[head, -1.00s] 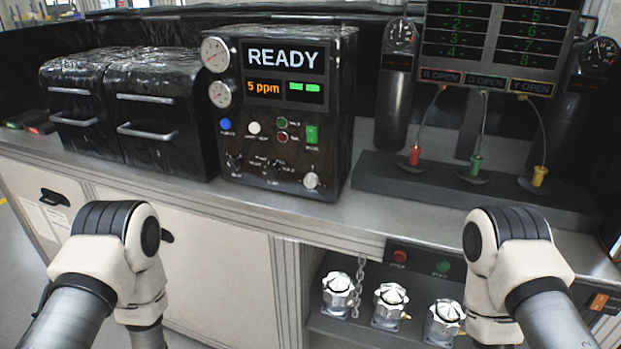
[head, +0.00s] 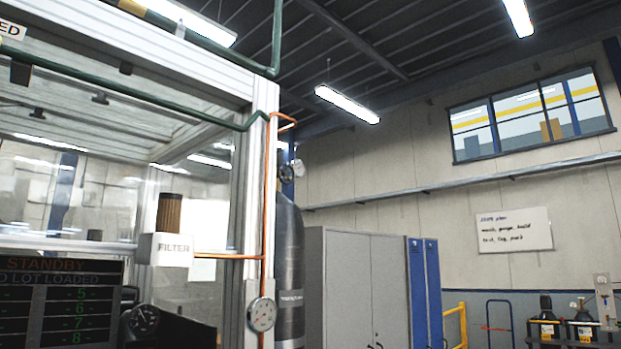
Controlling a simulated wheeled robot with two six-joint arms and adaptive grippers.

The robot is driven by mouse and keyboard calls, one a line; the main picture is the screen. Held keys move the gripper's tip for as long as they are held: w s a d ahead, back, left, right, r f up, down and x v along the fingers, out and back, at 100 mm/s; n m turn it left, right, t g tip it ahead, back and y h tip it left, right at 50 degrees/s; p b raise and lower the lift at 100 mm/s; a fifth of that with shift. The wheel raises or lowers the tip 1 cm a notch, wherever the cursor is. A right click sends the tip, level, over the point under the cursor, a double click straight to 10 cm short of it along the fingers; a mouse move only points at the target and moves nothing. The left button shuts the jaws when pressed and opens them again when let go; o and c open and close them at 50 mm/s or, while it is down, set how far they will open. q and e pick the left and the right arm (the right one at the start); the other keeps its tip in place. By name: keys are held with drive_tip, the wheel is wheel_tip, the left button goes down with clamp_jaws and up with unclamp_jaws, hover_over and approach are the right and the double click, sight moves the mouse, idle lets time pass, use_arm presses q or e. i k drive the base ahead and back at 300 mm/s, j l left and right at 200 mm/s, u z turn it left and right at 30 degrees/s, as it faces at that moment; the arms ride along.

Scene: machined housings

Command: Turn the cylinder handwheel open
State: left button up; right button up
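A tall dark grey gas cylinder (head: 290,262) stands upright behind the post at the right end of the enclosure. Its lower part runs out of the bottom of the head view. A round dark gauge (head: 286,172) and a pale one (head: 299,168) sit by its top. I cannot make out a handwheel there, as the valve is small and partly behind the post. Neither of my grippers is in view.
A clear-walled enclosure (head: 252,130) with a FILTER unit (head: 172,249) and a dark display (head: 60,305) fills the left. Grey cabinets (head: 350,285) and blue lockers (head: 424,290) stand right of the cylinder. Smaller dark cylinders (head: 546,325) and a yellow rail (head: 457,315) are far right.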

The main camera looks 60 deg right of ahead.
sight(286, 173)
drive_tip(key=z, duration=1.75)
drive_tip(key=i+l, duration=0.2)
drive_tip(key=l, duration=0.25)
